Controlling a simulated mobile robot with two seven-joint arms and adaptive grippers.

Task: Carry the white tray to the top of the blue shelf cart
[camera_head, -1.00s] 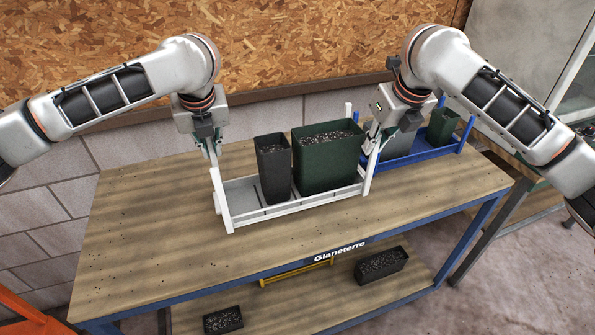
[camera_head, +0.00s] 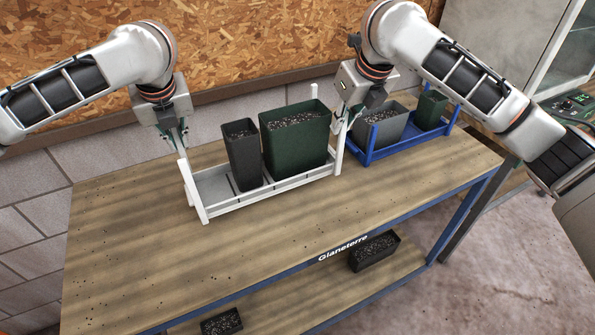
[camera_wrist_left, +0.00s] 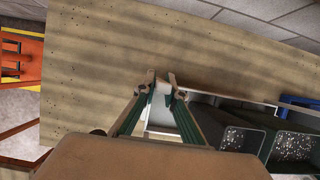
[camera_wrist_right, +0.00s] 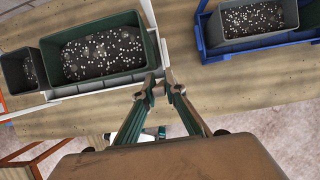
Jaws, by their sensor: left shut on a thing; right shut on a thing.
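The white tray (camera_head: 285,185) has upright end posts and carries a dark grey pot (camera_head: 243,158) and a larger green pot (camera_head: 296,143), both holding dark speckled soil. It is over the wooden tabletop; I cannot tell whether a small gap lies beneath it. My left gripper (camera_head: 182,148) is shut on the tray's left end; the left wrist view shows its fingers (camera_wrist_left: 161,88) at the white end piece. My right gripper (camera_head: 346,118) is shut on the right end, beside the green pot. The pots stand upright. I cannot make out a separate blue shelf cart.
A blue tray (camera_head: 410,143) with a grey pot (camera_head: 382,127) and a small green pot (camera_head: 431,109) stands close to the right. The blue-edged table (camera_head: 150,265) is bare at left and front. Soil-filled pots (camera_head: 373,252) sit on its lower shelf. An orange frame (camera_wrist_left: 20,62) stands beyond it.

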